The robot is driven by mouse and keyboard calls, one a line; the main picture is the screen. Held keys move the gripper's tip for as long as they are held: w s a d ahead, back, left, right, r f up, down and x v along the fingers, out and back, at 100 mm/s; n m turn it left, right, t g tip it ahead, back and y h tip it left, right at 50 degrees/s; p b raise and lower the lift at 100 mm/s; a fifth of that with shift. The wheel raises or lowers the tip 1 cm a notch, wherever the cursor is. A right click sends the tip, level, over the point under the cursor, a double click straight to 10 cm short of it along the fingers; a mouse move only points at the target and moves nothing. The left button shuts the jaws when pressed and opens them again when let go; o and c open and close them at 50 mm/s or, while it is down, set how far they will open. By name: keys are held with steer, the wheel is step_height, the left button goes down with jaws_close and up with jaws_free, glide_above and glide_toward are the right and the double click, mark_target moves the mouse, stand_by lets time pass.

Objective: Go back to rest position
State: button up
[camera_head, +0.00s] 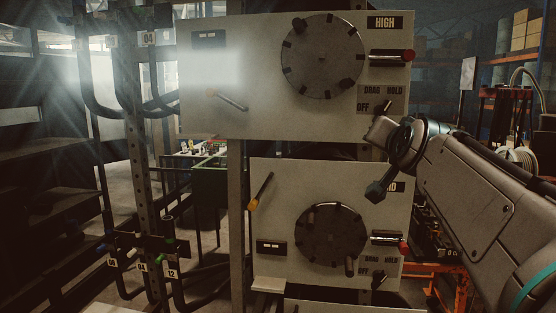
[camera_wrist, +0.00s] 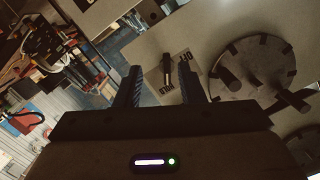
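My gripper (camera_wrist: 159,66) is open in the wrist view, its two dark fingers apart with nothing between them. Beyond the fingertips is a panel with a small switch lever (camera_wrist: 167,70) beside OFF lettering, and a dark round dial (camera_wrist: 252,68) to the right. Whether the fingers touch the panel cannot be told; they look apart from it. In the head view my arm reaches in from the right, its end in front of the right edges of the panels. The fingers are not clearly made out there.
The upper panel (camera_head: 215,115), marked HIGH, carries a dial (camera_head: 322,57), a red-tipped handle (camera_head: 392,56) and a lever (camera_head: 229,99). The lower panel (camera_head: 275,180) has a similar dial (camera_head: 330,235) and a yellow-ended lever (camera_head: 261,191). A metal rack (camera_head: 137,165) stands left.

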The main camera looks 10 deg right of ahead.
steer(key=s+a+f+n+g+y, duration=0.1)
steer(key=s+a+f+n+g, duration=0.15)
steer(key=f, duration=0.55)
steer(key=s+a+f+n+g+y, duration=0.15)
steer(key=a+f, duration=0.25)
steer(key=f, duration=0.4)
steer(key=s+a+f+n+g+y, duration=0.1)
steer(key=s+a+f+g, duration=0.2)
steer(key=f, duration=0.4)
steer(key=s+a+f+n+g, duration=0.3)
steer(key=s+f+g, duration=0.3)
steer(key=s+f, duration=0.7)
steer(key=shift+s+a+f, duration=0.15)
steer(key=shift+s+f, duration=0.15)
steer(key=shift+f, duration=0.6)
